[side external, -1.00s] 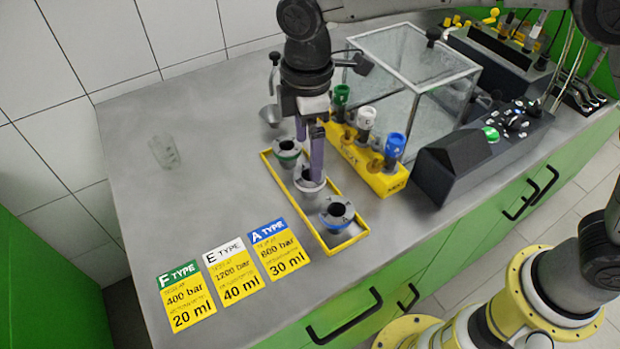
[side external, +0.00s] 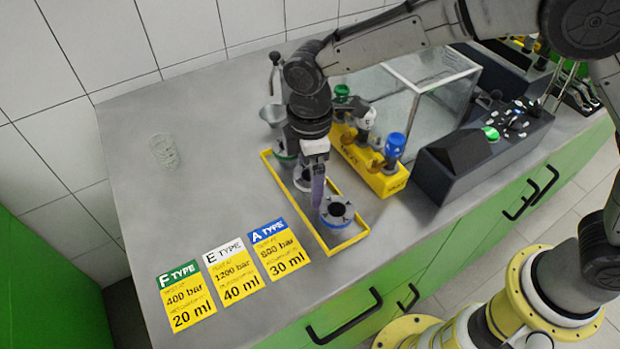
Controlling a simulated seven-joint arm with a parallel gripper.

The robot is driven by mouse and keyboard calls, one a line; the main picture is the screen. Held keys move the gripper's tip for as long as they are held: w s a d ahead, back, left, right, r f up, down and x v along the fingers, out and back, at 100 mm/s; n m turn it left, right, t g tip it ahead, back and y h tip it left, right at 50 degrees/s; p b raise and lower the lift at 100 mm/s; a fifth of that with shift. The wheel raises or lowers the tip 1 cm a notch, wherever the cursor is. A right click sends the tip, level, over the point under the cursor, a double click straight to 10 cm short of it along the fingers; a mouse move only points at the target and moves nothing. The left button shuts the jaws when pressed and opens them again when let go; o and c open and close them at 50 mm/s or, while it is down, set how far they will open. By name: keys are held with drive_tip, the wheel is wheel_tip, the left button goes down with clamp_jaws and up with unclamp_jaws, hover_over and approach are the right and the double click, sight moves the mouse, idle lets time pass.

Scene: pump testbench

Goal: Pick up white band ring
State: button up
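The white band ring (side external: 303,183) is the middle one of three grey rings in the yellow-rimmed tray (side external: 355,238). It is partly hidden behind my gripper. My gripper (side external: 313,192) points down over the tray at the middle ring. One purple finger shows in front, beside the ring's right side. The other finger is mostly hidden, so I cannot tell how far apart they are or whether they touch the ring. The blue band ring (side external: 337,213) sits at the near end of the tray. The green band ring at the far end is mostly covered by my gripper.
A yellow rack (side external: 385,180) with green, white and blue-topped parts stands right of the tray. A glass-sided box (side external: 440,70) and a black control console (side external: 470,155) are beyond. Type cards (side external: 232,268) lie at the front left. A clear beaker (side external: 163,150) stands on open grey counter.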

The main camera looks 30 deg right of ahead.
drive_tip(key=shift+r, duration=0.1)
clamp_jaws()
